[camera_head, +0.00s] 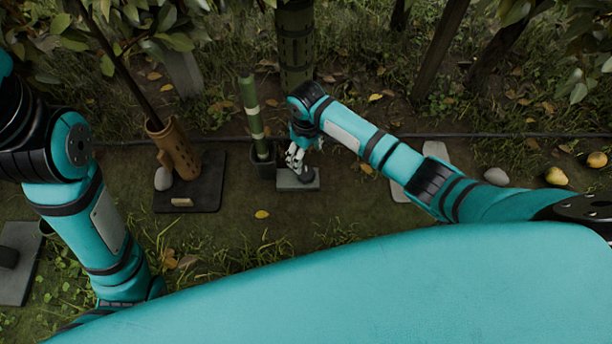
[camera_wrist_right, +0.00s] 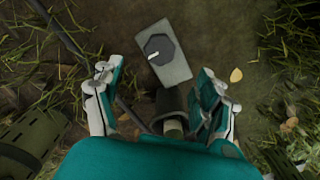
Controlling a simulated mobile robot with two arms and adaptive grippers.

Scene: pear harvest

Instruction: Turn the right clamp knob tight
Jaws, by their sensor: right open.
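A dark octagonal knob (camera_wrist_right: 159,48) with a short white pointer sits on a grey rectangular plate (camera_wrist_right: 178,73) on the ground. In the head view, the grey plate (camera_head: 311,185) lies at the centre, and the knob is mostly hidden by my right gripper (camera_head: 297,160).
A green banded pole (camera_head: 251,107) stands in a black socket (camera_head: 263,164) beside the plate. A tilted brown sleeve (camera_head: 175,150) around a thin trunk stands on a dark base (camera_head: 200,193). A yellow pear (camera_head: 556,176) lies far right. A dark hose crosses behind.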

